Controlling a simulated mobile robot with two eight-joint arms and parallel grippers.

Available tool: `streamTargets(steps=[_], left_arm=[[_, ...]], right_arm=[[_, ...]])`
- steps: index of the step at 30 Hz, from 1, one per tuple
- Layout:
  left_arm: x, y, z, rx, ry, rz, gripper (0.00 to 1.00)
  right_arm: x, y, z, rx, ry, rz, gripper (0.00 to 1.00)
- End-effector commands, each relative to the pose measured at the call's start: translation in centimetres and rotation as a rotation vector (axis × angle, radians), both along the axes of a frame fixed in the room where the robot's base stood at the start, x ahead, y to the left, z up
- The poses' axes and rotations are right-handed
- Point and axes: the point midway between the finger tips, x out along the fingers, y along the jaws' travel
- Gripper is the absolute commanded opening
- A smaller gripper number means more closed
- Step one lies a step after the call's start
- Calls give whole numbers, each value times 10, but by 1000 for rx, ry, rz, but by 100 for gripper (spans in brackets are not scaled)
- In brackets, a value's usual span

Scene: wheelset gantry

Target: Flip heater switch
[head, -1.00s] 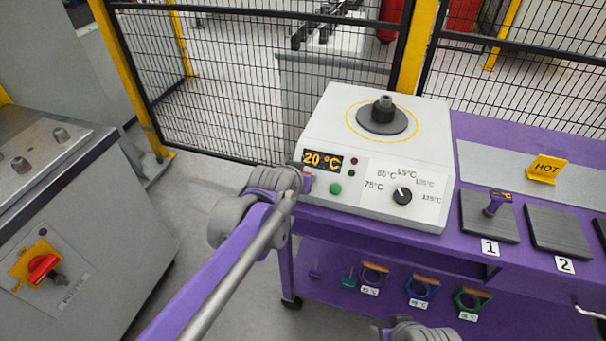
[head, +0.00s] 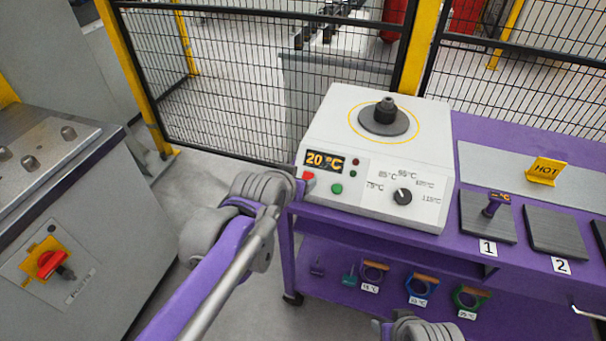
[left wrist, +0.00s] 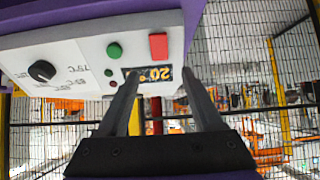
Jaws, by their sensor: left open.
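The heater (head: 375,160) is a white box on a purple bench, its display (head: 324,162) reading 20 °C. A red switch (head: 308,177) sits at the front panel's left end, beside a green button (head: 336,188). My left gripper (head: 297,190) is at that left front corner, partly hidden by its wrist. In the left wrist view the heater appears upside down; the open, empty fingers (left wrist: 160,71) point at the panel, with the red switch (left wrist: 158,46) just above the gap between their tips. Contact cannot be told. Part of my right arm shows at the bottom edge; its jaws are unclear.
A black knob (head: 403,196) with temperature marks is on the panel's right. A spindle (head: 384,115) stands on the heater top. A yellow HOT sign (head: 546,170) and numbered dark plates are to the right. Mesh fencing (head: 230,80) stands behind. A grey cabinet (head: 60,215) is at left.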

Motion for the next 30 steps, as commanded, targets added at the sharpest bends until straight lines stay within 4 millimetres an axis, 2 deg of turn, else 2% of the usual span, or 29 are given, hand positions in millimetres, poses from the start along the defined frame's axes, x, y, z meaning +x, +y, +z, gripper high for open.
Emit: streamTargets(steps=[3,7,24,26,28,30], left_arm=[[-14,4,13,0,0,0,68],[-21,7,18,0,0,0,68],[-24,9,18,1,4,3,68],[-30,16,13,4,15,12,68],[-44,31,2,15,47,35,68],[-69,54,-17,27,98,72,68]], right_arm=[[0,0,6,0,-2,0,50],[0,0,8,0,-3,0,50],[0,0,7,0,-3,0,50],[0,0,7,0,-3,0,50],[0,0,7,0,-3,0,50],[0,0,7,0,-3,0,50]])
